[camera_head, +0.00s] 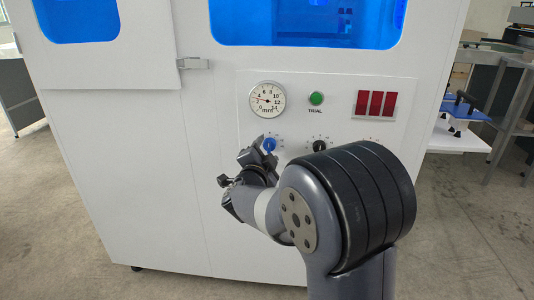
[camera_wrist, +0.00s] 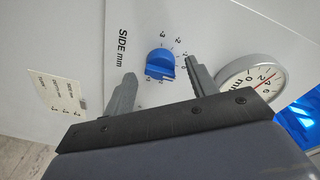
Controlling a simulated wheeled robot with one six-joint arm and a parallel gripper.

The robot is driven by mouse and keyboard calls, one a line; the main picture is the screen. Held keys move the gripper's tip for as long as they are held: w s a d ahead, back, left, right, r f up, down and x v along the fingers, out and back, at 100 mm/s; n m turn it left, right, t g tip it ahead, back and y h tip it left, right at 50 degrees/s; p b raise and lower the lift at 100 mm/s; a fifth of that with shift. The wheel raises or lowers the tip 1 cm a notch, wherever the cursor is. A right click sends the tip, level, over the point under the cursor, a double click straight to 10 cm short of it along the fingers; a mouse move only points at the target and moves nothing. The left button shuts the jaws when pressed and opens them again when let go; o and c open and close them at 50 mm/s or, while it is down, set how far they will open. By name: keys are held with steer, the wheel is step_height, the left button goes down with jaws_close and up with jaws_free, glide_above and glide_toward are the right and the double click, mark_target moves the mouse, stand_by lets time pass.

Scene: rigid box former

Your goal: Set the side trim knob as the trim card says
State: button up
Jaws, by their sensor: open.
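In the wrist view my gripper (camera_wrist: 160,72) is open, with one finger to each side of the knob and nothing held. I cannot tell whether the fingers touch it. A pale card (camera_wrist: 60,94) with small print, likely the trim card, is at the left of the wrist view. Its text and the knob's exact setting are too small to read.
A black knob (camera_head: 319,146) is close to the right of my gripper.

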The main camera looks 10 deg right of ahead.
steer(key=shift+w+d, duration=0.3)
steer(key=shift+w, duration=0.3)
steer(key=shift+c, duration=0.5)
steer(key=c, duration=0.9)
steer(key=shift+o, duration=0.2)
